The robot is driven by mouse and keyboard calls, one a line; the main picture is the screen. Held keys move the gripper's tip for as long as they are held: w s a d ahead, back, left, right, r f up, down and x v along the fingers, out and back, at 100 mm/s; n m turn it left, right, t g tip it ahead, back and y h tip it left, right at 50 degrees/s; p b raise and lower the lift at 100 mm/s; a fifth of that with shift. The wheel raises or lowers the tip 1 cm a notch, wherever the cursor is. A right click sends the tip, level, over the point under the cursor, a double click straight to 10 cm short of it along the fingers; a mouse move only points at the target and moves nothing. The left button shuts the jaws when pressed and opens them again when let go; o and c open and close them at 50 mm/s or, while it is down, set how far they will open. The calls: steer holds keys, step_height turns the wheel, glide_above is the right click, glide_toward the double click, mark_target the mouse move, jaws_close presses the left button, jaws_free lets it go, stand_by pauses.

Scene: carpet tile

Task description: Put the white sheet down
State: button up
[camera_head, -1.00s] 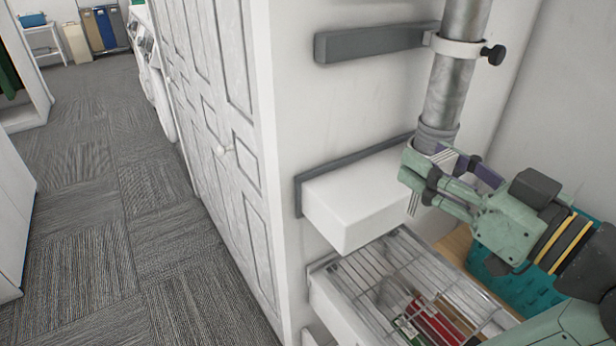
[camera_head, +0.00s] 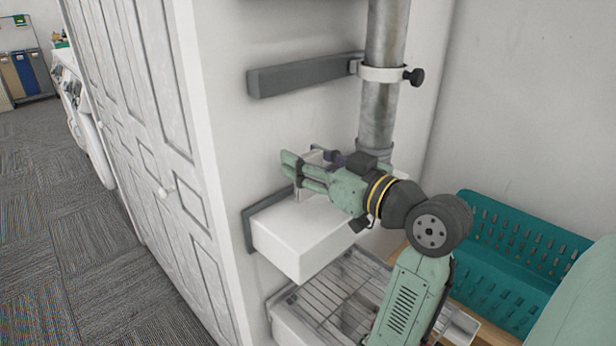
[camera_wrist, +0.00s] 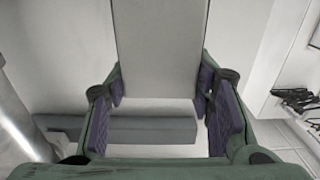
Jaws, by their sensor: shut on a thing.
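My gripper (camera_head: 300,172) is over the white box-like ledge (camera_head: 300,240) on the wall in the head view. In the wrist view its purple-padded fingers (camera_wrist: 160,88) stand at the two sides of a flat, pale grey-white panel, the white sheet (camera_wrist: 158,45). The fingers are shut on the sheet, which runs up out of the top of that view. In the head view the sheet is hard to make out, mostly hidden or edge-on at the fingers. I cannot tell whether it touches the ledge.
A wire rack (camera_head: 325,300) lies below the ledge. A metal pipe (camera_head: 380,115) with a clamp and a grey wall bar (camera_head: 300,76) stand behind and above. A teal basket (camera_head: 520,250) is at right. White cabinet doors (camera_head: 140,130) and open carpet (camera_head: 70,240) are at left.

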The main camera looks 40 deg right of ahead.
mark_target(312, 177)
steer(key=shift+w+f+b, duration=0.1)
steer(key=shift+f+b, duration=1.05)
steer(key=shift+f, duration=0.6)
steer(key=shift+f, duration=0.15)
steer(key=o, duration=0.8)
steer(key=shift+c, duration=0.2)
steer(key=shift+r, duration=0.35)
steer(key=s, duration=1.2)
steer(key=shift+d+f+b, duration=0.2)
steer(key=shift+d+b, duration=0.15)
steer(key=shift+d, duration=0.1)
